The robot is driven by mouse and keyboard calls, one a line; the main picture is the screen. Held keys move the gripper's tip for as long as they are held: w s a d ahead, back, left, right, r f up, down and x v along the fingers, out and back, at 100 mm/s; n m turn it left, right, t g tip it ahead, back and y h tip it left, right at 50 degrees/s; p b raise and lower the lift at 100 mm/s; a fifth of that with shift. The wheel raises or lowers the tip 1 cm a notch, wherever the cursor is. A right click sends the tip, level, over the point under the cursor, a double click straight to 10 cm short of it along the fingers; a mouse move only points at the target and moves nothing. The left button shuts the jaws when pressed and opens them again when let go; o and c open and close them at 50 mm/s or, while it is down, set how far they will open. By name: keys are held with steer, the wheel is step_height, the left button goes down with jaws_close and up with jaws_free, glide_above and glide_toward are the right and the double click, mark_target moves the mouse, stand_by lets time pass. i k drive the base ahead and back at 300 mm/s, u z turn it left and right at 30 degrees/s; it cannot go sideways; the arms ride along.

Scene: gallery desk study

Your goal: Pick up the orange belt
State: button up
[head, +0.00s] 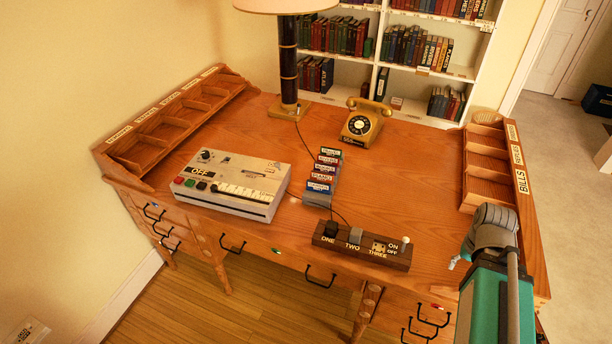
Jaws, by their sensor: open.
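I cannot make out an orange belt anywhere in the head view. My arm comes in at the lower right, over the right end of the wooden desk (410,170). Only a small grey tip of my gripper (455,262) shows beside the arm, above the desk's front right part. My gripper is open, and nothing shows held in it. Most of it is hidden behind my own arm.
A beige machine (232,185) with buttons, a row of labelled cartridges (322,178), a yellow telephone (363,122), a lamp (289,70) and a power strip (361,246) stand on the desk. Wooden organizers (170,115) and (490,165) line both ends. The desk's right middle is clear.

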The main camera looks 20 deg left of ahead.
mark_target(327, 178)
steer(key=u, duration=0.35)
steer(key=i, duration=0.7)
steer(key=u, duration=0.4)
steer(key=k, duration=0.9)
steer(key=u, duration=0.15)
steer(key=i, duration=0.8)
